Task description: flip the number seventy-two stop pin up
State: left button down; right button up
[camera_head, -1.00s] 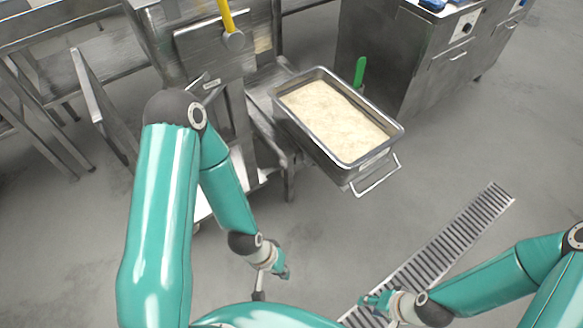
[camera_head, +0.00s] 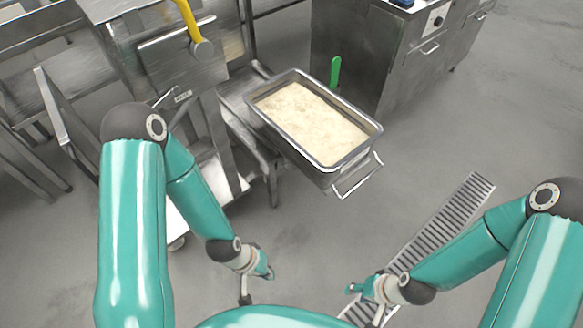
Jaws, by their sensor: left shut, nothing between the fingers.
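I cannot pick out the number seventy-two stop pin. A steel machine (camera_head: 183,68) with a yellow handle (camera_head: 188,18) stands at the upper left; it carries a small label (camera_head: 182,96) too small to read. My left gripper (camera_head: 262,272) is shut and empty over the floor at lower centre, well apart from the machine. My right gripper (camera_head: 362,290) is over the floor drain at lower right, touching nothing that I can make out; its fingers are too small to judge.
A deep steel pan (camera_head: 372,130) of rice stands on a steel stand right of the machine, with a green-handled tool (camera_head: 335,72) at its far side. A steel cabinet (camera_head: 385,60) is behind it. A floor drain (camera_head: 445,215) runs at right; the floor around is clear.

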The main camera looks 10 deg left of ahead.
aim_at(289, 166)
jog(key=i, duration=0.85)
jog(key=u, duration=0.05)
